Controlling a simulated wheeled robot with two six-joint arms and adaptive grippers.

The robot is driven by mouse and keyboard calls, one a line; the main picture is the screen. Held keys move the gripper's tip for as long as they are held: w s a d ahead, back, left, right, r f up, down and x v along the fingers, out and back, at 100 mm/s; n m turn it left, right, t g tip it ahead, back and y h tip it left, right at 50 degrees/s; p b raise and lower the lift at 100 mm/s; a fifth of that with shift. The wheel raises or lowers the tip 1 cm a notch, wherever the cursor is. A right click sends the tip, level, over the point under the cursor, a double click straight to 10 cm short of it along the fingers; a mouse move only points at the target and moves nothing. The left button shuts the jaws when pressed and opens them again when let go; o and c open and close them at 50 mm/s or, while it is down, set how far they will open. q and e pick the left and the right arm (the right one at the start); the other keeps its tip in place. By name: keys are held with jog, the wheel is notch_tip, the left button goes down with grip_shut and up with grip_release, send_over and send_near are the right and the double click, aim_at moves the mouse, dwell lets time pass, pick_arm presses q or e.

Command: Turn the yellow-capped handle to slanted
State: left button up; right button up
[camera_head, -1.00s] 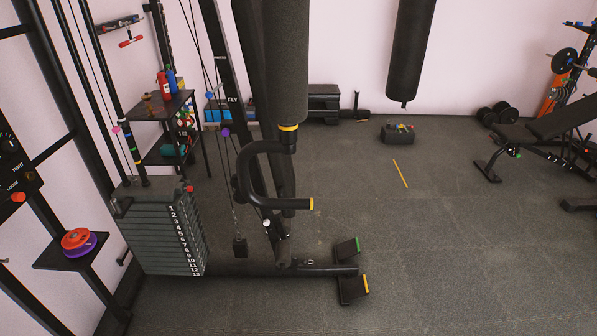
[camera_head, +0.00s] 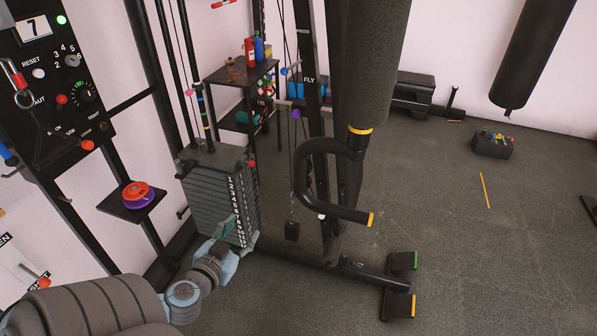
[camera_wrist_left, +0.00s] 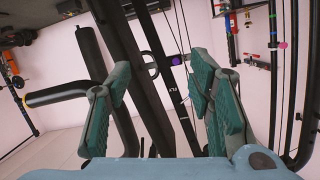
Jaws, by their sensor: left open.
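The yellow-capped handle (camera_head: 305,180) is a bent black bar on the weight machine. It hangs under a thick dark padded column, and its lower end with the yellow cap (camera_head: 371,219) points right. My left gripper (camera_head: 239,232) is open and empty, in front of the weight stack, lower left of the handle and apart from it. In the left wrist view, the open green-padded fingers (camera_wrist_left: 160,78) frame the machine's posts. My right gripper is not in view.
The numbered weight stack (camera_head: 215,195) stands right behind my left gripper. A control panel (camera_head: 50,80) and a small shelf with discs (camera_head: 130,205) are at left. The machine's foot (camera_head: 398,285) lies on the floor. Floor to the right is mostly clear.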

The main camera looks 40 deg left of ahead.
pick_arm(q)
jog(key=w+d+r+t+h, duration=0.15)
jog(key=d+r+t, duration=0.25)
jog(key=d+r, duration=0.5)
jog(key=h, duration=0.1)
send_near(296, 175)
jog(key=w, duration=0.5)
jog(key=w+a+p, duration=0.1)
jog(key=w, duration=0.5)
jog(key=shift+a+r+p, duration=0.25)
jog(key=shift+a+p, duration=0.15)
jog(key=shift+w+f, duration=0.1)
jog(key=shift+w, duration=0.3)
jog(key=shift+w+f, duration=0.1)
grip_shut()
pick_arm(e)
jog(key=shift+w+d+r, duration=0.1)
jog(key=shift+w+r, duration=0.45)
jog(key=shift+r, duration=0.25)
